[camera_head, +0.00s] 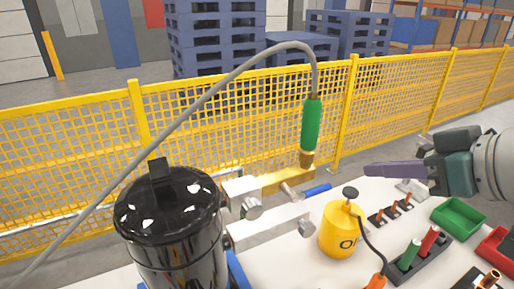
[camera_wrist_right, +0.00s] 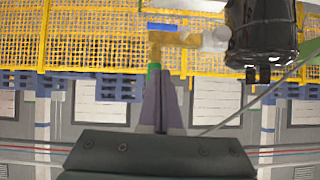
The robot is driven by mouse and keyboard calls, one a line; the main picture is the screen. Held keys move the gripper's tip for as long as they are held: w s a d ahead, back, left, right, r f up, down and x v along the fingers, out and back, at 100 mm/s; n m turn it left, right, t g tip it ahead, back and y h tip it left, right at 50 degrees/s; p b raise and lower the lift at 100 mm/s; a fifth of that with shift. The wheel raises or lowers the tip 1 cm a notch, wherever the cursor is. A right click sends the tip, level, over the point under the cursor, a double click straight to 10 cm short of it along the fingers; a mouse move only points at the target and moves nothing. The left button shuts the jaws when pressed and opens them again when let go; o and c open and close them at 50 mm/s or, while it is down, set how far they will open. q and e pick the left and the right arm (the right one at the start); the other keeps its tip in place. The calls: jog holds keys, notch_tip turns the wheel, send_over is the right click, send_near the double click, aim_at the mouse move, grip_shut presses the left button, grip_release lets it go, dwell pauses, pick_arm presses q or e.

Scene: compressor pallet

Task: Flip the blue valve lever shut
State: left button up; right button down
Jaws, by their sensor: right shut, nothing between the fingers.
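The blue valve lever (camera_head: 317,190) sticks out to the right of the brass valve (camera_head: 285,184), beside the black tank (camera_head: 175,225). In the right wrist view the blue lever (camera_wrist_right: 161,27) lies across the picture above the brass valve (camera_wrist_right: 172,40). My right gripper (camera_head: 368,170) has its purple-grey fingers together and empty, pointing left, to the right of the lever and apart from it. In the wrist view its fingertips (camera_wrist_right: 160,78) show below the valve. My left gripper is not in view.
A green-handled coupling (camera_head: 310,125) on a grey hose stands above the valve. On the white table are a yellow oil can (camera_head: 338,230), a green bin (camera_head: 458,217) and a red bin (camera_head: 497,249). A yellow mesh fence (camera_head: 240,115) runs behind.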

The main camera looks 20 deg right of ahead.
send_over(328, 186)
jog(key=s+a, duration=0.2)
jog(key=s, duration=0.1)
notch_tip(328, 186, down, 6)
jog(key=shift+w+f+b, duration=0.15)
jog(key=shift+f+b, duration=0.05)
jog(key=shift+f, duration=0.7)
jog(key=shift+w+f+b, duration=0.15)
jog(key=shift+f+b, duration=0.05)
jog(key=shift+f, duration=0.65)
jog(key=shift+a, duration=0.1)
